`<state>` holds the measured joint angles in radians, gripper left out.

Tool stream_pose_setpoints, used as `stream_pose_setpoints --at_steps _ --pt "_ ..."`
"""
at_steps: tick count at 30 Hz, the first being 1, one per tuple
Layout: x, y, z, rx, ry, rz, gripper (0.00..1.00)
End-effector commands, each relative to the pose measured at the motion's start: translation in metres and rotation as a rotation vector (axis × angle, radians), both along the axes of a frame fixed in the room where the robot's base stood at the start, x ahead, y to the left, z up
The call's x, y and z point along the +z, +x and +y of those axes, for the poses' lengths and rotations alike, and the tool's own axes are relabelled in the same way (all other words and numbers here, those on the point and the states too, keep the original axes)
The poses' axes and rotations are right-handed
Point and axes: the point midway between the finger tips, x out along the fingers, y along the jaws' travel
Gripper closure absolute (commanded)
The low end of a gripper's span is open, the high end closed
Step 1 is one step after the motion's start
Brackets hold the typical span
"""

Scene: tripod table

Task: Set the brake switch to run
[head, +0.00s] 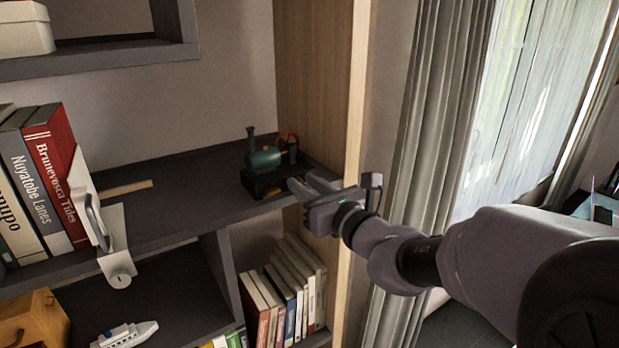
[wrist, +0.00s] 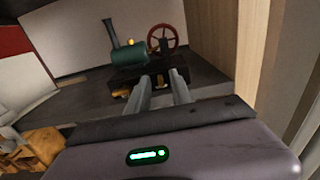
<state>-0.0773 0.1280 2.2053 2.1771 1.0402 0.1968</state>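A small model steam engine stands on the dark shelf, with a green boiler (head: 264,160), a dark chimney and a red flywheel (head: 288,141) on a black base (head: 262,184). In the wrist view the boiler (wrist: 129,56) and flywheel (wrist: 163,39) show above my fingers. A small yellow-orange part (wrist: 121,92) is low on the front of the base; I cannot tell whether it is the brake switch or how it is set. My gripper (head: 306,184) is open and empty, in front of the engine's right side. Its fingers (wrist: 160,80) point at the base and partly hide it.
A wooden side panel (head: 350,100) rises just right of the engine. Books (head: 50,165) and a white bookend-like piece (head: 113,235) stand to the left. More books (head: 285,300) fill the compartment below. The shelf left of the engine is mostly clear, with a flat wooden strip (head: 127,188).

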Motion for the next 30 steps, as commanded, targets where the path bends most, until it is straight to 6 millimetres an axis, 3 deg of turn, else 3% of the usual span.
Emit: stream_pose_setpoints --at_steps 1,3,4,30 --pt "0.0 -0.0001 -0.0001 0.0 0.0 0.0 0.85" --pt "0.0 -0.0002 -0.0001 0.0 0.0 0.0 0.98" --pt "0.0 -0.0002 -0.0001 0.0 0.0 0.0 1.0" --pt "0.0001 -0.0004 -0.0003 0.0 0.0 0.0 1.0"
